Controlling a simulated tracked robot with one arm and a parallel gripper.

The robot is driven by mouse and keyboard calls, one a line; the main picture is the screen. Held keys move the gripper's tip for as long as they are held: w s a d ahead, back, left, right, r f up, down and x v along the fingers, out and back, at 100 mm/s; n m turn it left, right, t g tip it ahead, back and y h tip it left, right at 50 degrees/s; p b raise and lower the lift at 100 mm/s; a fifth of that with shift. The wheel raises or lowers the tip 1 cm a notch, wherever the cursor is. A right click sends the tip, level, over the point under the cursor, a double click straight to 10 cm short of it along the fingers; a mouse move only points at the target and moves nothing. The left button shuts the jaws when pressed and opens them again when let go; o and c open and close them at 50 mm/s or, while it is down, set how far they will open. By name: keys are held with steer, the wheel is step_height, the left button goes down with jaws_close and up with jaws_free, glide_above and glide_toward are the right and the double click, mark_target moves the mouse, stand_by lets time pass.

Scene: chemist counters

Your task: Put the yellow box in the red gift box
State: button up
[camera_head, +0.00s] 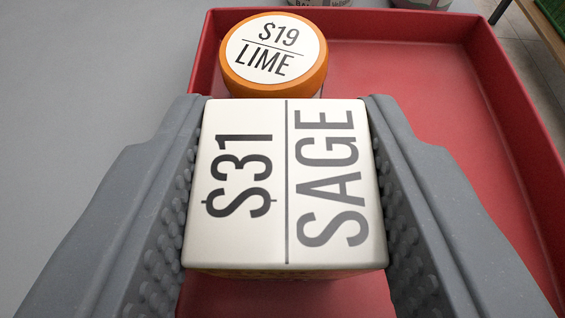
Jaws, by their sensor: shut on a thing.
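My gripper (285,104) is shut on a box (320,185) whose white top reads "$31 SAGE". A thin yellowish strip shows along its near lower edge; its sides are mostly hidden by the fingers, so I cannot fully tell its body colour. The box is held upright between the two grey fingers, over or inside the open red box (430,85). Red floor shows beyond it and below its near edge. I cannot tell whether its bottom touches that floor.
An orange-lidded round container (275,52) labelled "$19 LIME" stands just beyond the held box, near the red box's left wall. The red floor to the right is clear. A plain grey surface (90,80) lies to the left. Other containers (325,3) are cut off at the top.

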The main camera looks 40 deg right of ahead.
steer(key=shift+f, duration=0.1)
steer(key=o, duration=1)
steer(key=p+v, duration=0.1)
steer(key=v, duration=1.1)
steer(key=shift+a, duration=0.1)
